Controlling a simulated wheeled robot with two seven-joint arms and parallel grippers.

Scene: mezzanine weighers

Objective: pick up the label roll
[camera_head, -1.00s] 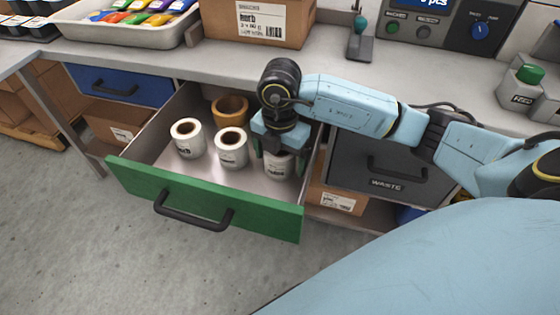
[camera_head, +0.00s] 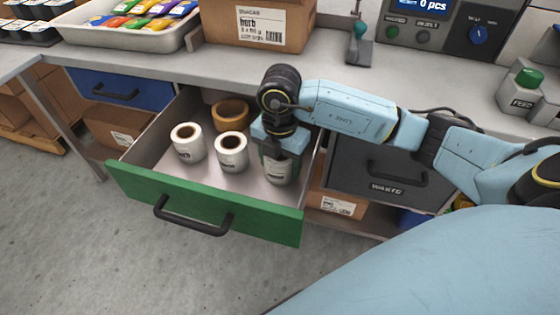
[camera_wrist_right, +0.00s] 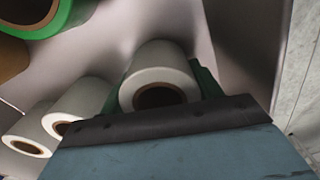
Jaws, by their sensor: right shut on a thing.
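My right gripper (camera_head: 278,161) reaches down into the open green-fronted drawer (camera_head: 200,205). It is shut on a white label roll (camera_head: 279,175) near the drawer's right side. In the right wrist view, this roll (camera_wrist_right: 160,62) sits between green fingers, its brown core facing the camera. I cannot tell whether it still touches the drawer floor. Two more white rolls stand to its left, one nearer (camera_head: 232,153) and one farther left (camera_head: 188,143). My left gripper is not in view.
A brown tape roll (camera_head: 231,113) lies at the drawer's back. A green-edged roll (camera_wrist_right: 40,15) shows in the right wrist view. The grey waste drawer (camera_head: 388,170) is right of the open drawer. The counter (camera_head: 200,62) overhangs behind, with a carton (camera_head: 258,25) on it.

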